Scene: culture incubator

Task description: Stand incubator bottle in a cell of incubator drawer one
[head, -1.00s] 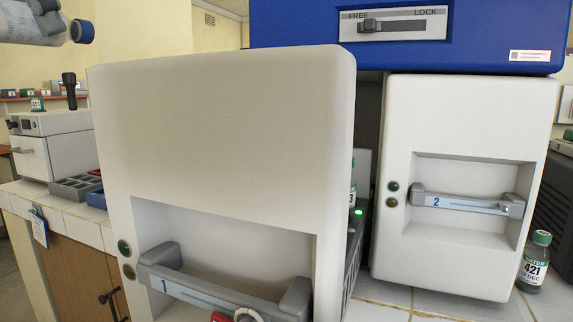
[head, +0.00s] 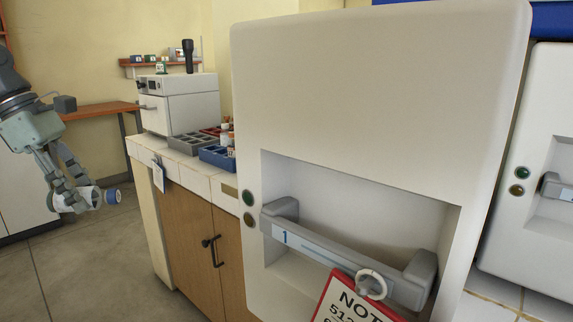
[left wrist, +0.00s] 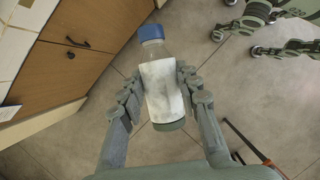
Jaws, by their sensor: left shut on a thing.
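My left gripper (head: 70,198) is at the left of the head view, out over the floor and well apart from the drawer. It is shut on the incubator bottle (head: 90,197), which lies on its side there, blue cap to the right. In the left wrist view the clear bottle (left wrist: 162,88) with a pale label sits between the two fingers, cap away from the palm. Incubator drawer one (head: 370,75) stands out with its white front towards me, its handle (head: 335,250) marked 1. Its cells are hidden. My right gripper (left wrist: 237,43) shows in the left wrist view with fingers apart, empty.
A red-edged note (head: 352,300) hangs by a ring on the handle. Left of the drawer, a tiled counter (head: 185,168) holds grey (head: 192,146) and blue (head: 215,155) racks and a white oven (head: 180,105). Drawer two (head: 530,220) is at right. Floor at left is clear.

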